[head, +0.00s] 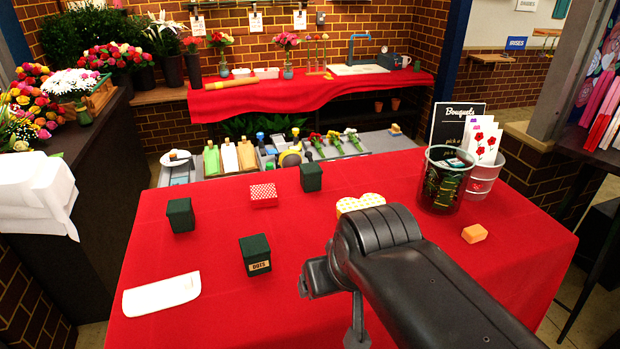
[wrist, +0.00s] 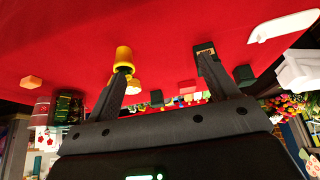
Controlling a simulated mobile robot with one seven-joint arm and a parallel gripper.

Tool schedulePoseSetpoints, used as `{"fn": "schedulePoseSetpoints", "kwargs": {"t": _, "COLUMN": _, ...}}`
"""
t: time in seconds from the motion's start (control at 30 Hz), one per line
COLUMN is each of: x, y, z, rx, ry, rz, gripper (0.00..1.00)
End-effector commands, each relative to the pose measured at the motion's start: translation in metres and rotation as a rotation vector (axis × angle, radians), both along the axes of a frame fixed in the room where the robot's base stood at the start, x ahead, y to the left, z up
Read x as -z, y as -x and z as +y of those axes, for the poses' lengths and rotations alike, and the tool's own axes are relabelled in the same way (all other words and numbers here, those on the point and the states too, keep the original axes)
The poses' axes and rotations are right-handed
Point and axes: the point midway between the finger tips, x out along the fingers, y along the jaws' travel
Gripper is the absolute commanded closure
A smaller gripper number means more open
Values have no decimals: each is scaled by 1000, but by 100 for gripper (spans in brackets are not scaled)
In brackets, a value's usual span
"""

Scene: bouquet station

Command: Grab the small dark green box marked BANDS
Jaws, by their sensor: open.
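Three small dark green boxes stand on the red-clothed table. The near box (head: 256,255) has a pale front label that seems to read DOTS. The left box (head: 180,215) and the back box (head: 311,177) show no label I can read, so I cannot tell which is marked BANDS. My gripper (wrist: 163,60) is open and empty in the wrist view, over the table. Behind its right finger shows a labelled dark box (wrist: 204,46), partly hidden; another green box (wrist: 244,75) is beside it.
A dark wire-like cup (head: 445,180) and card bucket (head: 485,178) stand right. A yellow cylinder (wrist: 124,56) is near my left finger.

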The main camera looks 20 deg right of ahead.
Motion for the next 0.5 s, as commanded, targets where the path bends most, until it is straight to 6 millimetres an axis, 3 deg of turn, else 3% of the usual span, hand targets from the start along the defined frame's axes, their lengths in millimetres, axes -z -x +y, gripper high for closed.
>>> {"fn": "schedulePoseSetpoints", "kwargs": {"t": 0.33, "x": -2, "y": -4, "z": 0, "rx": 0, "ry": 0, "rz": 0, "gripper": 16}}
{"fn": "schedulePoseSetpoints", "kwargs": {"t": 0.5, "x": -16, "y": -37, "z": -2, "rx": 0, "ry": 4, "rz": -2, "gripper": 16}}
